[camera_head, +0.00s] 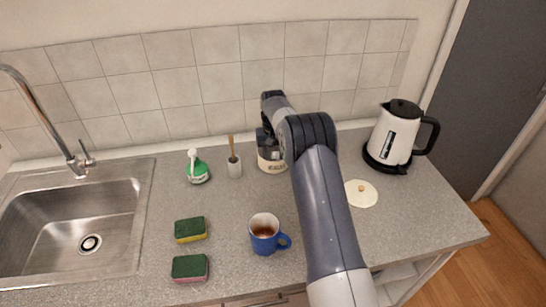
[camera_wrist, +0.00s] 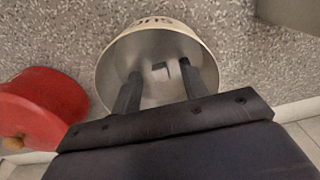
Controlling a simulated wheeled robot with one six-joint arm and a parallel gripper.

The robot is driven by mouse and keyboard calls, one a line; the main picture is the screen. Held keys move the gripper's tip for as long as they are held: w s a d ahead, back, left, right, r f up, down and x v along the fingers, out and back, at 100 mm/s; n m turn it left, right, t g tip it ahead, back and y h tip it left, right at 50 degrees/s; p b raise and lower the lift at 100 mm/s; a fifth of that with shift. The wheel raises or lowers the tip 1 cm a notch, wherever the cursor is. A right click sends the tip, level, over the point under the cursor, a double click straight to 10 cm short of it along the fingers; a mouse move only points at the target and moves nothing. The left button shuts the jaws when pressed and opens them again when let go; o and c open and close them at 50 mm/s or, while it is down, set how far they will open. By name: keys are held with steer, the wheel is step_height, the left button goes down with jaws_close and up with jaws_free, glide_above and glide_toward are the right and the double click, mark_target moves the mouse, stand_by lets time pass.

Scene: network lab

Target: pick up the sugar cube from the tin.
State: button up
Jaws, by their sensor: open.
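The sugar tin (camera_head: 272,161) is a cream, open container with dark lettering, near the tiled wall and partly hidden by my arm. In the wrist view I look down into the tin (camera_wrist: 108,62), whose lettering is on the far outer side. A small pale sugar cube (camera_wrist: 159,73) shows inside it. My gripper (camera_wrist: 162,69) is open, with its two dark fingers reaching into the tin, one on each side of the cube. A gap shows between the fingers and the cube. The fingertips are hidden in the head view.
A red round object (camera_wrist: 45,100) stands close to the tin in the wrist view. A blue mug (camera_head: 264,241) of brown liquid, two sponges (camera_head: 190,229), a brush holder (camera_head: 234,167), a green bottle (camera_head: 198,172), a cream lid (camera_head: 361,197) and a kettle (camera_head: 394,135) share the counter.

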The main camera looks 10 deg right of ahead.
steer(key=shift+f, duration=0.35)
steer(key=shift+c, duration=0.3)
jaws_close()
